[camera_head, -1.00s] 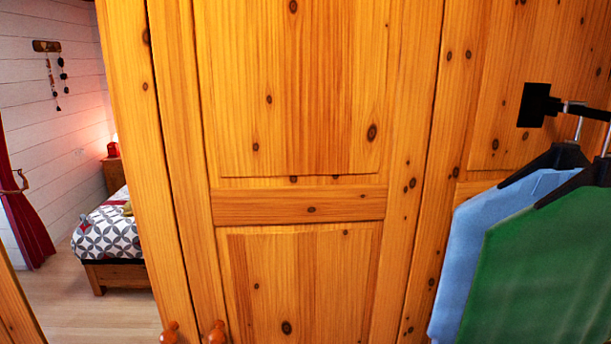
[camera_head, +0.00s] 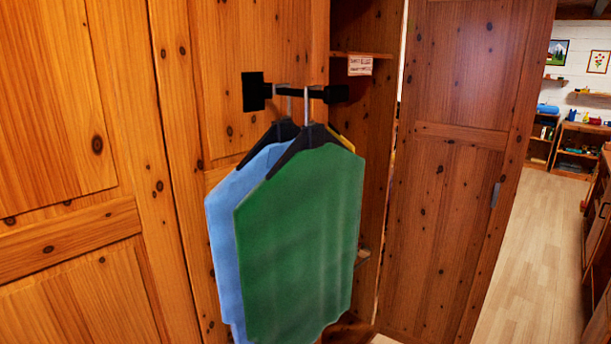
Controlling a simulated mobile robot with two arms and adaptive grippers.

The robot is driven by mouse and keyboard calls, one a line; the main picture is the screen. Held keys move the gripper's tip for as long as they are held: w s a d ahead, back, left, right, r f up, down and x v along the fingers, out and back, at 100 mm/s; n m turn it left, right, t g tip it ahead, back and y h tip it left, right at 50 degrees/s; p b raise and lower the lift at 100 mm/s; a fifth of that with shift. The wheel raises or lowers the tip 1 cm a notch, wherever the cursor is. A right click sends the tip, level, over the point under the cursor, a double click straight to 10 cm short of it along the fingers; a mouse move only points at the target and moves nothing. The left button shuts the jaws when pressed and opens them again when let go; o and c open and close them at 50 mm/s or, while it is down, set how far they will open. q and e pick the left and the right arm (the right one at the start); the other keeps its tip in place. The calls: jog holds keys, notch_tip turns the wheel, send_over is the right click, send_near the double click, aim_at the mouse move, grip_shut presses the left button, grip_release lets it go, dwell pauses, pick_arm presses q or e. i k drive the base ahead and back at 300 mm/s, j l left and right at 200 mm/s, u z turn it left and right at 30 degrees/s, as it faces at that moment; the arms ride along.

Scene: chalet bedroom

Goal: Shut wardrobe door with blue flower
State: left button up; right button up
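I see the wooden wardrobe from close up. A tall reddish-brown panelled door (camera_head: 462,150) stands at the right, swung open, with a small grey fitting (camera_head: 495,195) near its right edge. Lighter pine panelling (camera_head: 60,130) fills the left side. Between them, a green garment (camera_head: 300,240) and a light blue garment (camera_head: 224,250) hang on dark hangers from a short black rail (camera_head: 254,91). No blue flower shows on any visible surface. Neither of my grippers is in view.
Inside the wardrobe, a shelf edge (camera_head: 360,54) carries a white label (camera_head: 360,66). Beyond the open door, pale wooden floor (camera_head: 530,250) is clear. Wooden furniture (camera_head: 597,215) stands at the far right edge. Farther back are shelves with small items (camera_head: 575,138) and wall pictures.

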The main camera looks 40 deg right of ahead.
aim_at(472, 74)
jog(key=l+u, duration=0.1)
jog(key=l, duration=0.85)
jog(key=i+l, duration=0.1)
jog(key=l, duration=0.85)
jog(key=i+u, duration=0.05)
